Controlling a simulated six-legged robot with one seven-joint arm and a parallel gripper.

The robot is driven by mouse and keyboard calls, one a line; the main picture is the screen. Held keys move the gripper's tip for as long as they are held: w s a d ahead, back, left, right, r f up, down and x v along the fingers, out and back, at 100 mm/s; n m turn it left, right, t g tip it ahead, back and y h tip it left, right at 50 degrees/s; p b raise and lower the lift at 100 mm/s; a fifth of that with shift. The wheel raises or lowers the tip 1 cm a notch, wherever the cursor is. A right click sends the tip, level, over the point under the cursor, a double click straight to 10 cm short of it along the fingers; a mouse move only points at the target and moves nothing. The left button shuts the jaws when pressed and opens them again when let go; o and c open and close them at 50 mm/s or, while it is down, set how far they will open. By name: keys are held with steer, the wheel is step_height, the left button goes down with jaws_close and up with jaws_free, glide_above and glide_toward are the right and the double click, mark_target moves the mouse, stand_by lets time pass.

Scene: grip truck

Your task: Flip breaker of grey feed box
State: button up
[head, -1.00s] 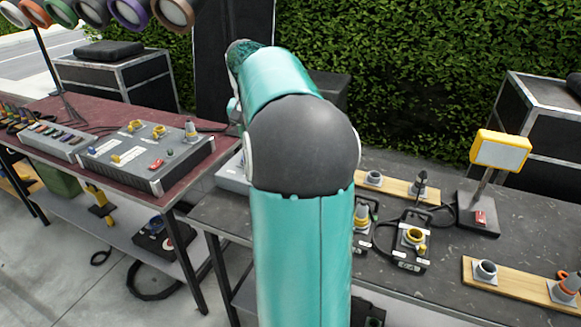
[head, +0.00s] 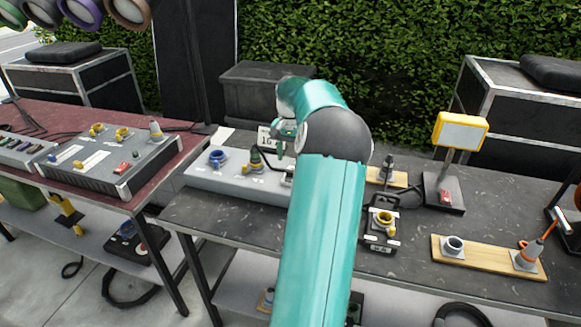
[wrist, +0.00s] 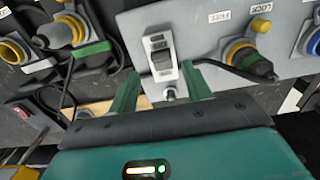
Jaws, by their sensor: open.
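The grey feed box (head: 235,182) lies on the dark table, with a blue socket and a yellow-collared plug on top. In the wrist view its grey face (wrist: 205,45) appears upside down, with small labels. The breaker (wrist: 162,62) is a dark rocker in a pale plate, just beyond and between my fingertips. My gripper (wrist: 160,85) is open and empty, its green fingers on either side of a small grey knob below the breaker. I cannot tell whether they touch anything.
A plug with a dark cable (wrist: 248,60) sits in the box close to the right finger. A black connector box (head: 382,228), a yellow lamp (head: 461,131) and a wooden board (head: 490,258) stand to the right. A grey console (head: 110,165) is on the red table.

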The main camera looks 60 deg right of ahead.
step_height(320, 180, down, 5)
steer(key=shift+r, duration=0.1)
steer(key=c, duration=1)
steer(key=shift+w+d+g+y, duration=0.15)
steer(key=shift+d+y, duration=0.3)
steer(key=shift+y, duration=0.45)
steer(key=shift+d+g+y, duration=0.1)
steer(key=shift+d+y, duration=0.3)
steer(key=shift+y, duration=0.5)
steer(key=shift+w+d+g+y, duration=0.15)
steer(key=shift+d+y, duration=0.3)
steer(key=shift+y, duration=0.45)
steer(key=o, duration=1)
steer(key=shift+r, duration=0.1)
